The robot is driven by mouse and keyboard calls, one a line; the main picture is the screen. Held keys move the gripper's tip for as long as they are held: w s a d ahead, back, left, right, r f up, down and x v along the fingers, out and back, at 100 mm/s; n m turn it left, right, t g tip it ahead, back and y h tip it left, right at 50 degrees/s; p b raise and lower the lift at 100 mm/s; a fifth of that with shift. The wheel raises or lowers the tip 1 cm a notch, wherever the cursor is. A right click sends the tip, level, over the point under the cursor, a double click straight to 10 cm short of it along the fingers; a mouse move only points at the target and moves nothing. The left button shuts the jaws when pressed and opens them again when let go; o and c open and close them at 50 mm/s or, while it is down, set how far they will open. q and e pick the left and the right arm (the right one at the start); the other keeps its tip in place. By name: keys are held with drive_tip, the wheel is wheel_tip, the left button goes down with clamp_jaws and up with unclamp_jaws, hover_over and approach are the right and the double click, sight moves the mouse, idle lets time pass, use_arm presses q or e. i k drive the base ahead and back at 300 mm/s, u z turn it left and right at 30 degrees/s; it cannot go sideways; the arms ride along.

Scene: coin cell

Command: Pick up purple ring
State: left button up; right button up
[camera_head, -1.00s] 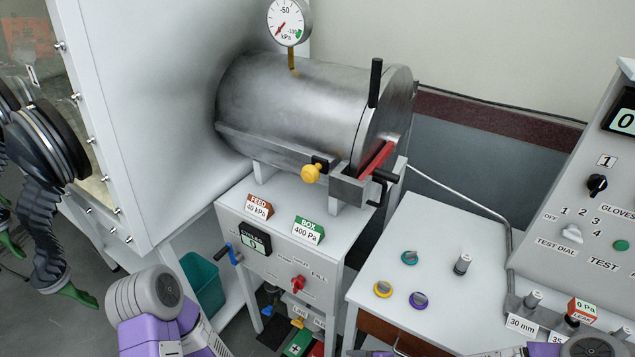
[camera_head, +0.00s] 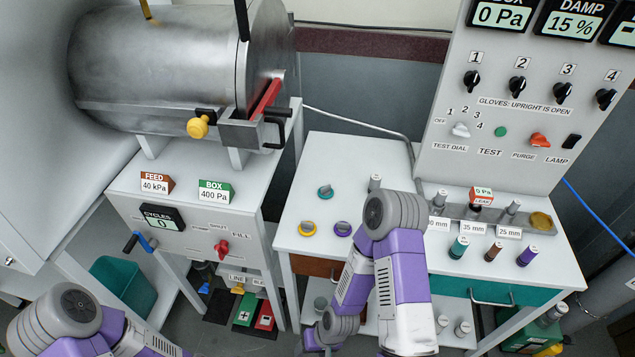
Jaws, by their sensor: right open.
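The purple ring (camera_head: 342,229) lies on the white bench top (camera_head: 350,155), left of my right arm, with a grey knob-like piece in its middle. A yellow ring (camera_head: 308,230) lies to its left and a teal ring (camera_head: 325,192) behind it. My right arm is bent, with its elbow up over the bench. My right gripper (camera_head: 316,346) is low at the bottom edge, in front of the bench and apart from the purple ring; it is open, its fingers only partly seen. Of my left arm only links show at lower left; its gripper is out of view.
A control panel (camera_head: 500,130) rises behind. A steel chamber (camera_head: 160,70) stands on a cabinet at left.

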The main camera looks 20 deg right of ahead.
sight(343, 229)
drive_tip(key=k, duration=1.15)
drive_tip(key=z, duration=0.95)
drive_tip(key=i, duration=0.95)
drive_tip(key=u, duration=0.1)
